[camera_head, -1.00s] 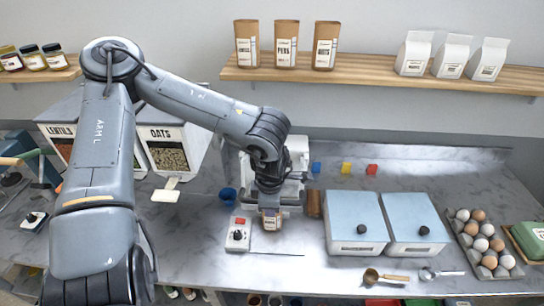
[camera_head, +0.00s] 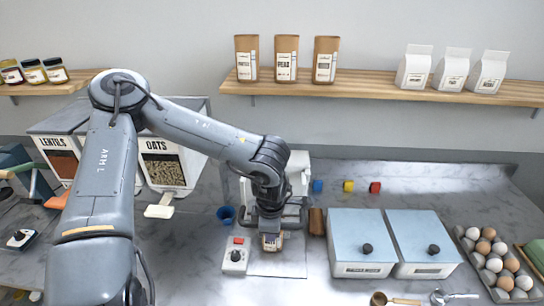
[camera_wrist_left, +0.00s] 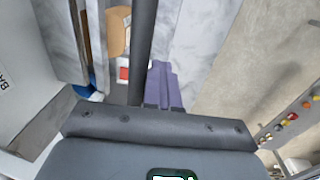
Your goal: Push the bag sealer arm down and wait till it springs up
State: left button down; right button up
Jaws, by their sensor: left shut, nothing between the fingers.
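The bag sealer appears to be the white machine (camera_head: 300,180) at the middle back of the counter, largely hidden behind my left arm. My left gripper (camera_head: 270,228) is low in front of the machine, fingers shut and empty, pointing down. My right gripper is not in view.
A white control box (camera_head: 235,256) with a red button and black knob stands left of the bag. Two blue-lidded boxes (camera_head: 358,235) stand right. An egg tray (camera_head: 490,272) is at far right.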

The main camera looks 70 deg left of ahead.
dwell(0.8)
pick_arm(q)
jog(key=shift+r, duration=0.1)
jog(key=s+d+r+p, duration=0.2)
jog(key=s+d+r, duration=0.2)
jog(key=d+r, duration=0.5)
jog(key=shift+s+d, duration=0.3)
jog(key=shift+s, duration=0.05)
